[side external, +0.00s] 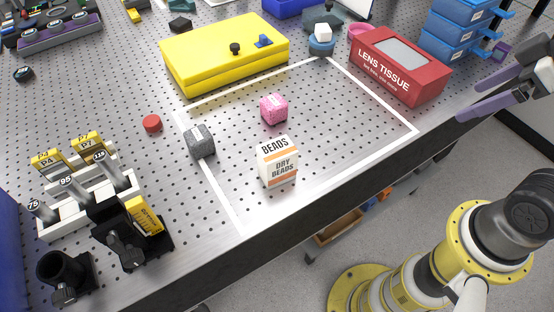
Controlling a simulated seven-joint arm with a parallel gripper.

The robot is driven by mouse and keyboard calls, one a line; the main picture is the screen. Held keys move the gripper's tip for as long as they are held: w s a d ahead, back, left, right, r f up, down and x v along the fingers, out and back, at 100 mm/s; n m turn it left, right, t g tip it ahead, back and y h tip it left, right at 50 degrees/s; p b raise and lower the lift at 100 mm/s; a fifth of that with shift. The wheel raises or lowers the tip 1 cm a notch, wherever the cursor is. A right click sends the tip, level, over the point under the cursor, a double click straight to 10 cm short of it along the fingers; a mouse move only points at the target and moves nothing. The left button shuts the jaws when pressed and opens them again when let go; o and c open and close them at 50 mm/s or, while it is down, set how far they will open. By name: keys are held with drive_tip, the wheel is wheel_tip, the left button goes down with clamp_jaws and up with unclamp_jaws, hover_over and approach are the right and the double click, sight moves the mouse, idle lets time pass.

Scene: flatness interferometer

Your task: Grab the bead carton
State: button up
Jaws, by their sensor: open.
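The bead carton (278,161) is a small white box with orange bands, lettered "BEADS" and "DRY BEADS". It stands upright on the perforated metal table, inside the white outlined area near its front edge. My gripper (470,106) is at the right edge of the side external view, with two purple-grey fingers spread apart and nothing between them. It is well to the right of the carton, beside the red lens tissue box. Part of the gripper is cut off by the picture edge.
A red lens tissue box (400,65), blue drawers (460,32) and a yellow case (224,52) stand farther back. A labelled post rack (90,190) is at left.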

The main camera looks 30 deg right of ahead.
drive_tip(key=w+a+r+n+g+y, duration=0.1)
drive_tip(key=w+a+r+n+y, duration=0.1)
drive_tip(key=w+a+r+n, duration=0.45)
drive_tip(key=n+g+y, duration=0.2)
drive_tip(key=n+g, duration=0.2)
drive_tip(key=n, duration=0.3)
hover_over(279, 148)
drive_tip(key=d, duration=0.7)
wheel_tip(279, 148, down, 5)
drive_tip(key=x, duration=1)
drive_tip(key=shift+s+a, duration=0.35)
drive_tip(key=shift+a, duration=0.1)
drive_tip(key=shift+x, duration=2.95)
drive_tip(key=shift+s+a, duration=0.1)
drive_tip(key=shift+s, duration=0.05)
drive_tip(key=shift+r, duration=0.1)
drive_tip(key=c, duration=1.4)
clamp_jaws()
